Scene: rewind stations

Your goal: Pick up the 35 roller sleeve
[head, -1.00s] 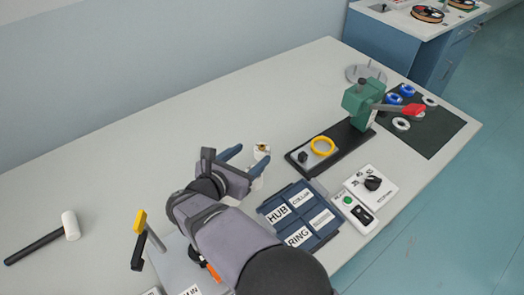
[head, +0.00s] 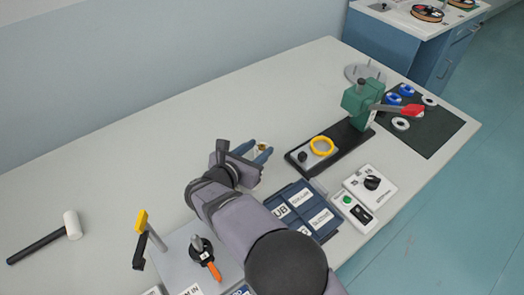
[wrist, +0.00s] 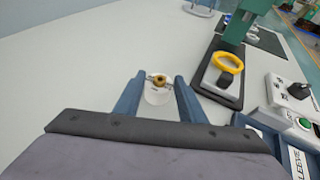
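A small pale cylinder with a brass-coloured centre, seemingly the roller sleeve (head: 261,147), stands on the bench. It also shows in the wrist view (wrist: 157,97). No size mark is readable on it. My gripper (head: 257,152) is low over the bench, with its two blue fingers on either side of the cylinder. In the wrist view my gripper (wrist: 159,77) is open, with narrow gaps between the fingers and the cylinder. The cylinder's lower part is partly hidden in the head view.
A blue labelled tray (head: 322,238) lies right of my arm, beside a control box (head: 353,212) and dial panel (head: 371,187). A green press (head: 356,102) and yellow ring (head: 321,146) are on a dark base.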

